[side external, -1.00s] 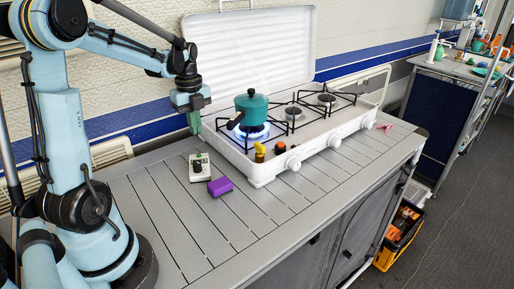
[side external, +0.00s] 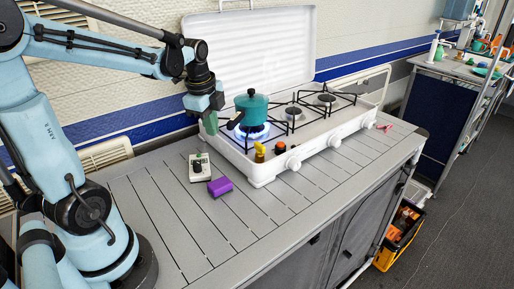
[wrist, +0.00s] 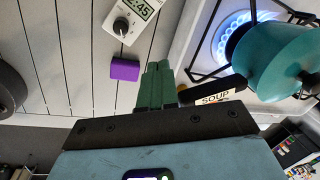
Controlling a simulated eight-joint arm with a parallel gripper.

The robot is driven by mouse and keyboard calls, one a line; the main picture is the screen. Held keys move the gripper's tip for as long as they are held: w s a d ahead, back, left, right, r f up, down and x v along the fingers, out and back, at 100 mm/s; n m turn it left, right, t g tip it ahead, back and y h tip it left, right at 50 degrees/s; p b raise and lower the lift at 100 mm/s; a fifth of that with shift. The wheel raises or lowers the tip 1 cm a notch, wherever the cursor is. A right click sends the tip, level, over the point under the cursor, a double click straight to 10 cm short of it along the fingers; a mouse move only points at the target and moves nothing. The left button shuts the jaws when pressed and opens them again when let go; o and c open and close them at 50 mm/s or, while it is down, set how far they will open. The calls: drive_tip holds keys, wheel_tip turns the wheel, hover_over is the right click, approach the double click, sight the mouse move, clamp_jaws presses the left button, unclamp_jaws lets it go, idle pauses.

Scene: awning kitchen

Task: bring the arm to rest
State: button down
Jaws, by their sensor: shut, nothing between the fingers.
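My gripper (side external: 209,122) is shut and empty, its green fingers side by side. It points down above the left end of the stove, just left of the teal pot. Its fingers also show in the wrist view (wrist: 156,85). The teal pot (side external: 252,108) stands on the left burner over a lit blue flame. In the wrist view the pot (wrist: 285,62) is right of the fingers, with its black handle and a "SOUP" label (wrist: 215,98) close beside them.
The white stove (side external: 262,170) has its lid raised behind. A timer (side external: 199,168) and a purple block (side external: 220,187) lie on the slatted counter (side external: 160,215) left of the stove. The counter's front left is clear.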

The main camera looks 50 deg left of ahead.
drive_tip(key=s+d+n+t, duration=0.3)
drive_tip(key=d+n+t, duration=0.2)
drive_tip(key=d+n, duration=0.7)
drive_tip(key=d+r, duration=0.1)
drive_tip(key=d, duration=0.2)
drive_tip(key=shift+d+n+h, duration=0.2)
drive_tip(key=shift+n+h, duration=0.1)
drive_tip(key=shift+h, duration=0.1)
drive_tip(key=shift+s, duration=0.1)
